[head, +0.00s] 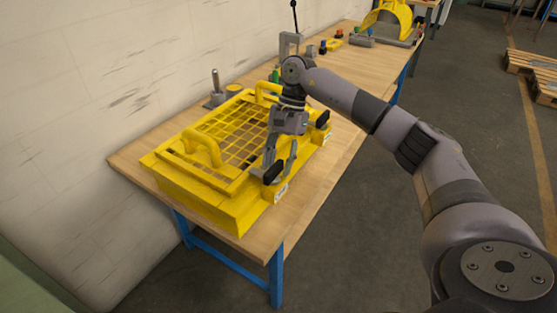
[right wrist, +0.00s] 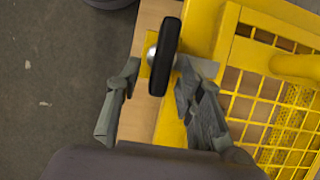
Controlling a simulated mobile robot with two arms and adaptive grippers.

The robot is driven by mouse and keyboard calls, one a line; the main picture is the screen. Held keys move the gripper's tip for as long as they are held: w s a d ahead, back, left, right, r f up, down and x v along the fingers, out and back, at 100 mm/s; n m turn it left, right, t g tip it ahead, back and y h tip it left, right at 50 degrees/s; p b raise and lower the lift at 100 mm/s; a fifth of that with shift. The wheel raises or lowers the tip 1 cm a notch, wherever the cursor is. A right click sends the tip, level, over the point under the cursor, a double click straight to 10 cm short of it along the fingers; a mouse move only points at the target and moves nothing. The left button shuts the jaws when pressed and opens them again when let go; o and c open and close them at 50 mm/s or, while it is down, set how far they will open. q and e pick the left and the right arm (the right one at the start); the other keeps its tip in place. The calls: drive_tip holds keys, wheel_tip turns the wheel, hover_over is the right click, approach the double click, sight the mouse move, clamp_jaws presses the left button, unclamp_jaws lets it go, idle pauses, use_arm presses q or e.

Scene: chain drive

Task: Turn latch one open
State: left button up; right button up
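A yellow guard box (head: 222,210) with a mesh lid stands on the workbench. Two black latch handles sit along its right side: a nearer one (head: 273,173) and a farther one (head: 322,119). No readable marking shows which is latch one. My right gripper (head: 280,165) is down at the nearer latch. In the right wrist view its fingers (right wrist: 158,76) are apart, with the black latch handle (right wrist: 166,52) between and just ahead of the tips, closer to the right finger. A grey metal tongue (right wrist: 203,66) reaches from the latch over the yellow rim. My left gripper is not in view.
Two yellow arched handles rise from the lid, the nearer one (head: 205,145) left of my gripper. A grey post (head: 215,88) stands behind the box.

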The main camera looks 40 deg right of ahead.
clamp_jaws()
idle(0.5)
